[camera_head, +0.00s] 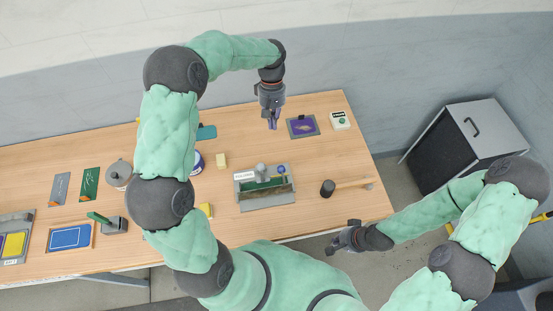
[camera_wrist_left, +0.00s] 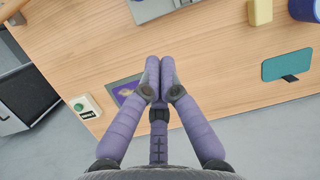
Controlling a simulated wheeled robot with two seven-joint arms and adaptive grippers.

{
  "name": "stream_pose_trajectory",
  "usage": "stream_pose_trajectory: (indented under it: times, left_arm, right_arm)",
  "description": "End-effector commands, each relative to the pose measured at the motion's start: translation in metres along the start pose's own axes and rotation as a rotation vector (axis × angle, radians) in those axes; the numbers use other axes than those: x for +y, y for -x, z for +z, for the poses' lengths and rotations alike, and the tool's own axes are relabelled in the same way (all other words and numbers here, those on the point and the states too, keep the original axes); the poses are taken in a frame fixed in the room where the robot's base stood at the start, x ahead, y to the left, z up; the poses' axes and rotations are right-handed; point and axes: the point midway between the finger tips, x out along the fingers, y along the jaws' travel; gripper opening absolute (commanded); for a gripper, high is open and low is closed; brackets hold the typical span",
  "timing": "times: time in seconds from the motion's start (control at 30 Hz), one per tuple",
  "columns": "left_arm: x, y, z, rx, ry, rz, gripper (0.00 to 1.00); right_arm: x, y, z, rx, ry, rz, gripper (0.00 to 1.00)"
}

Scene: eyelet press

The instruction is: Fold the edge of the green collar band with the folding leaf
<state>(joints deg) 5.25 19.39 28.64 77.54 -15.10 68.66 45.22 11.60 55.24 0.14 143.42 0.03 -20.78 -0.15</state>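A grey fixture (camera_head: 267,205) stands near the front middle of the table, with a round grey knob at its back edge. A green strip, which looks like the collar band (camera_head: 262,184), lies in it. I cannot tell which part is the folding leaf. A corner of the fixture shows at the top of the left wrist view (camera_wrist_left: 152,10). My left gripper (camera_head: 272,122) is above the back of the table, away from the fixture; its fingertips (camera_wrist_left: 160,62) are together with nothing visible between them. My right gripper (camera_head: 336,243) is at the front edge, empty-looking, its fingers unclear.
A mallet (camera_head: 350,184) lies right of the fixture. A dark pad with a purple patch (camera_head: 303,127) and a small white device (camera_head: 340,120) are at back right. A grey cabinet (camera_head: 480,128) is beyond the table.

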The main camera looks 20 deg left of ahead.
Motion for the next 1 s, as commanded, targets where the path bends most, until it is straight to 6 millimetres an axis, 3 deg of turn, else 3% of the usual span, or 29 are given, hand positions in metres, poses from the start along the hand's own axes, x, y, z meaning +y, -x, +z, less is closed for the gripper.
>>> stream_pose_trajectory:
  times: [0.33,0.6,1.0]
  left_arm:
    - [0.003,-0.036,-0.01,0.001,0.0,0.001,0.0]
    - [0.006,-0.076,-0.021,0.001,0.0,0.001,0.0]
    - [0.006,-0.101,-0.023,-0.001,0.001,-0.001,0.0]
  right_arm:
    - [0.013,-0.035,-0.001,0.0,0.0,0.0,0.0]
    - [0.027,-0.074,-0.003,0.0,0.0,0.0,0.0]
    - [0.03,-0.084,-0.003,0.0,0.0,0.0,0.0]
